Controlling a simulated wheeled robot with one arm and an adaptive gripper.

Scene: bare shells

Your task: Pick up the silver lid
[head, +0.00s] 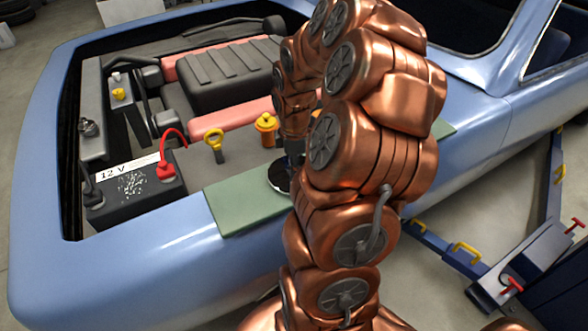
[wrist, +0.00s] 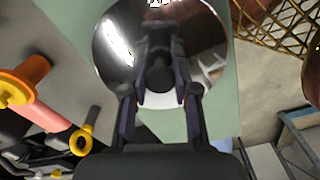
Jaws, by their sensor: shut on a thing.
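The silver lid (wrist: 115,45) is a round, mirror-like disc over the green mat in the wrist view. It reflects my gripper. In the head view only a dark, shiny left part of the lid (head: 277,182) shows; my copper arm hides the rest. My gripper (wrist: 160,102) is shut on the lid, with its two dark fingers at the lid's near side. In the head view my gripper (head: 294,152) is mostly hidden behind my arm, just above the lid. I cannot tell whether the lid touches the mat.
The green mat (head: 238,203) lies across the blue car's fender (head: 150,262). Left of the lid are an orange-yellow cap (head: 266,128), a yellow ring handle (head: 214,143) and a 12 V battery (head: 135,194) with a red cable clamp. A blue lift arm (head: 432,240) stands at right.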

